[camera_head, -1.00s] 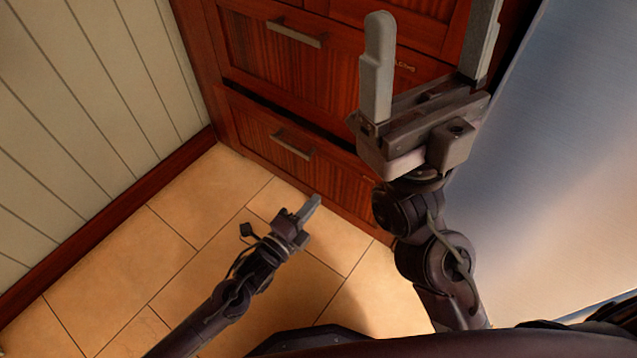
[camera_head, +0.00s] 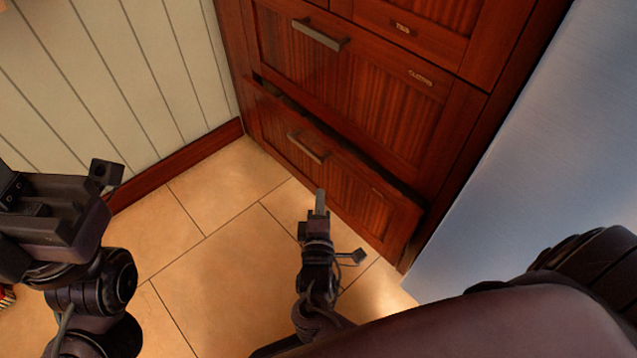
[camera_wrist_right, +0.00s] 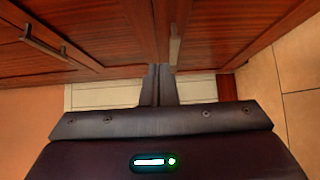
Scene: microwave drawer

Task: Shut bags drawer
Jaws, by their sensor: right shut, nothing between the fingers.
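The bottom wooden drawer (camera_head: 345,178) stands partly open, with a dark gap along its top edge. It has a bar handle (camera_head: 307,147) and a small label too small to read. I take it as the bags drawer. My right gripper (camera_head: 320,201) is low in front of this drawer, right of the handle in the picture. Its fingers are shut and empty; whether they touch the front I cannot tell. The shut fingers also show in the right wrist view (camera_wrist_right: 159,85), with drawer fronts beyond. My left gripper (camera_head: 50,215) is at the left edge; its fingers are hidden.
A shut drawer (camera_head: 350,85) with a handle is directly above. A pale panelled wall (camera_head: 130,70) with a wooden baseboard (camera_head: 180,165) bounds the left. A smooth grey-blue surface (camera_head: 530,150) bounds the right. Tiled floor (camera_head: 215,270) in front is free.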

